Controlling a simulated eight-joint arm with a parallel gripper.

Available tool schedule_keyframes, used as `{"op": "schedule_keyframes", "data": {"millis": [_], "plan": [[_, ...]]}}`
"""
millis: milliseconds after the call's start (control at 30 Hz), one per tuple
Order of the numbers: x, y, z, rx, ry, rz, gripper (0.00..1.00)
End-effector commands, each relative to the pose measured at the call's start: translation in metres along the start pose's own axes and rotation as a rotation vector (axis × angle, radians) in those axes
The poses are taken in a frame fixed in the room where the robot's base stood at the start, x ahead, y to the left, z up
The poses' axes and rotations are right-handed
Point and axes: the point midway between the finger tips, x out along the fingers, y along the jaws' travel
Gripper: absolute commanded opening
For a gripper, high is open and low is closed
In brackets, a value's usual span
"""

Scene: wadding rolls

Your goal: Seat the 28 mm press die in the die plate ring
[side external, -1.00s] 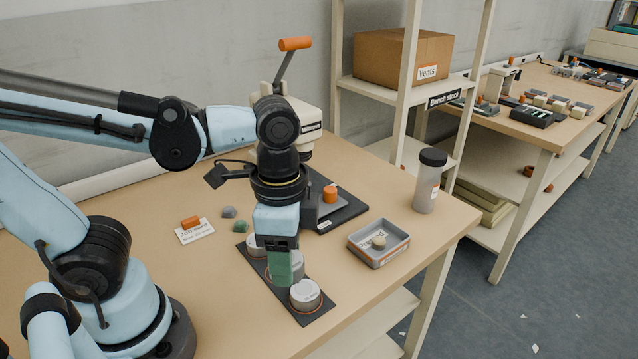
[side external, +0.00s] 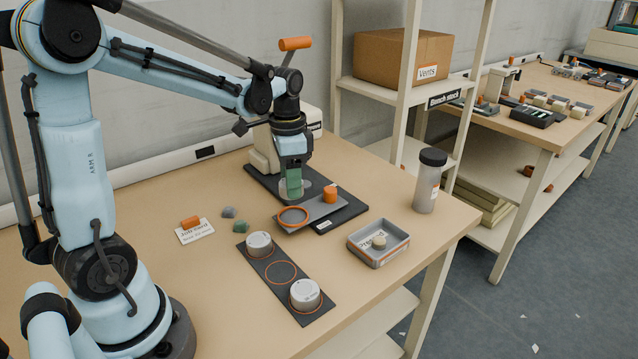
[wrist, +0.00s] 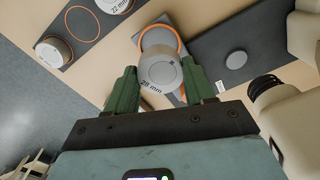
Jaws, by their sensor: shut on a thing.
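My gripper (side external: 294,194) has its green fingers shut on the 28 mm die (wrist: 160,74), a grey round block whose "28 mm" label shows in the wrist view. It is held over the dark press base, behind the die plate in the side view. The die plate (side external: 316,212) is a grey slide with an orange ring (side external: 293,216) at its near left end and an orange knob (side external: 330,195). The ring looks empty in the side view. In the wrist view the die partly hides the ring (wrist: 178,37). The gap beneath the die is hard to judge.
The dark die strip (side external: 262,262) holds two grey dies (side external: 259,243) (side external: 305,293) at its ends and an empty orange outline between. The press (side external: 263,152) stands behind.

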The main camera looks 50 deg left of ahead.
Motion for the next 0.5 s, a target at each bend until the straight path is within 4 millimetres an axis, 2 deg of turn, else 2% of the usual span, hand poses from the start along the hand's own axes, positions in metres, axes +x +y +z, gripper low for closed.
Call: {"op": "schedule_keyframes", "data": {"millis": [500], "plan": [[0.037,0.001,0.0,0.001,0.0,0.0,0.1]]}}
